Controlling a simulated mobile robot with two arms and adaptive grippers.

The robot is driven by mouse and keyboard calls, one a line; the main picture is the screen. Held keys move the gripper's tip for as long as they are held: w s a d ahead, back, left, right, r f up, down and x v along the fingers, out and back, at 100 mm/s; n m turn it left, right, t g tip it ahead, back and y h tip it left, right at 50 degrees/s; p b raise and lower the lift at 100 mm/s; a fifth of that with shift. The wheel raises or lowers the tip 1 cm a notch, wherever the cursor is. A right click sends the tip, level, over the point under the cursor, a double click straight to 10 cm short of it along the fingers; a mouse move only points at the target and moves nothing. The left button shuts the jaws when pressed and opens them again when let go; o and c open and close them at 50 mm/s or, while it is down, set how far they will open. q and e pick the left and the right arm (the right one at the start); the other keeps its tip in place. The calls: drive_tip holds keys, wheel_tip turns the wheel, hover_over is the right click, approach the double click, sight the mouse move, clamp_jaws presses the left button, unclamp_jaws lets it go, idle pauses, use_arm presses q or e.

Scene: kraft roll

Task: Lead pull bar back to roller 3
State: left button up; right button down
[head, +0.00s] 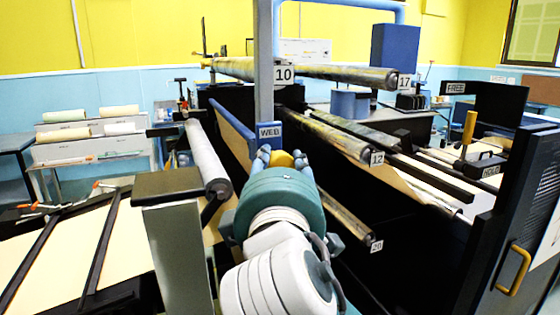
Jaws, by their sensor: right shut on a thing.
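My right gripper (283,158) is in the middle of the head view, its blue fingers closed around a yellow grip (281,159). The grip sits just below a blue block with a WEB label (269,132). A long blue bar (232,122) runs from this block back to the left, with tan paper below it; it looks like the pull bar. My gripper and wrist hide much of the grip and how it joins the bar. No label for roller 3 can be read. My left gripper is not in view.
A grey roller (207,158) lies left of my gripper. Rollers labelled 10 (240,68), 17 (345,75), 12 (335,137) and 20 (349,219) are around it. A blue-grey post (264,60) rises just behind. A dark cabinet with a yellow handle (517,270) stands at right.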

wheel_tip(320, 180, down, 18)
drive_tip(key=d+b, duration=0.1)
drive_tip(key=b, duration=1)
drive_tip(key=shift+w+r+b, duration=0.2)
drive_tip(key=shift+w+b, duration=0.05)
drive_tip(key=shift+b, duration=0.15)
drive_tip(key=shift+d+f, duration=0.1)
drive_tip(key=w+d+f+b, duration=0.2)
drive_tip(key=d+f+b, duration=0.1)
drive_tip(key=d+f, duration=0.2)
drive_tip(key=shift+w+d+f, duration=0.15)
drive_tip(key=shift+d+f, duration=0.1)
drive_tip(key=shift+f, duration=0.6)
